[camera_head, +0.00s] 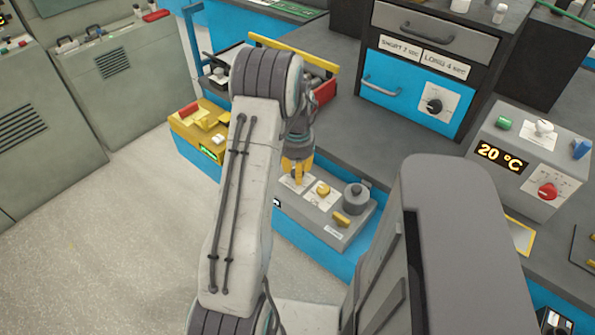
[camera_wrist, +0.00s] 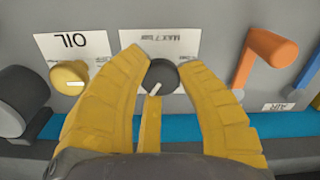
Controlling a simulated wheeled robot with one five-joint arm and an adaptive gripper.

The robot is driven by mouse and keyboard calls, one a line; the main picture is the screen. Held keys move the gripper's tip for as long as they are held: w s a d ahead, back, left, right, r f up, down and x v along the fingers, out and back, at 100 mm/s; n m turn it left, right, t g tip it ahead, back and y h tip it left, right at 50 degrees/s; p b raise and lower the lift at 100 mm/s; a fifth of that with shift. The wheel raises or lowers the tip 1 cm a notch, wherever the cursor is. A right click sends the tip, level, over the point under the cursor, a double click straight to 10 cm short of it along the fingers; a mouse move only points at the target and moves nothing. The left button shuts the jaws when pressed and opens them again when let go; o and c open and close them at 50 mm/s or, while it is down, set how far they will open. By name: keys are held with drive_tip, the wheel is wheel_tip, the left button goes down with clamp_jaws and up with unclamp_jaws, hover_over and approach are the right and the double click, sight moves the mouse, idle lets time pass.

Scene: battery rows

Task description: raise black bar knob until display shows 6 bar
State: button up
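In the wrist view, the black knob (camera_wrist: 163,74) sits on a grey panel, in front of a white label that seems to read "MAX 7 bar", upside down. Its white pointer mark slants toward the lower left. In the head view my gripper (camera_head: 297,172) is at the grey control box (camera_head: 340,236), where the black knob is hidden. A small display (camera_head: 277,203) on the box's front edge is partly hidden and unreadable.
A yellow knob (camera_wrist: 70,75) labelled "OIL" stands left of my gripper in the wrist view. An orange lever (camera_wrist: 266,55) stands to the right. In the head view, a yellow unit (camera_head: 186,122) is left of the arm; a panel showing "20 °C" (camera_head: 541,150) stands at right.

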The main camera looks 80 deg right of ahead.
drive_tip(key=o, duration=0.5)
drive_tip(key=shift+r, duration=0.1)
wheel_tip(320, 180, up, 12)
drive_tip(key=shift+f, duration=0.15)
idle(0.5)
idle(0.7)
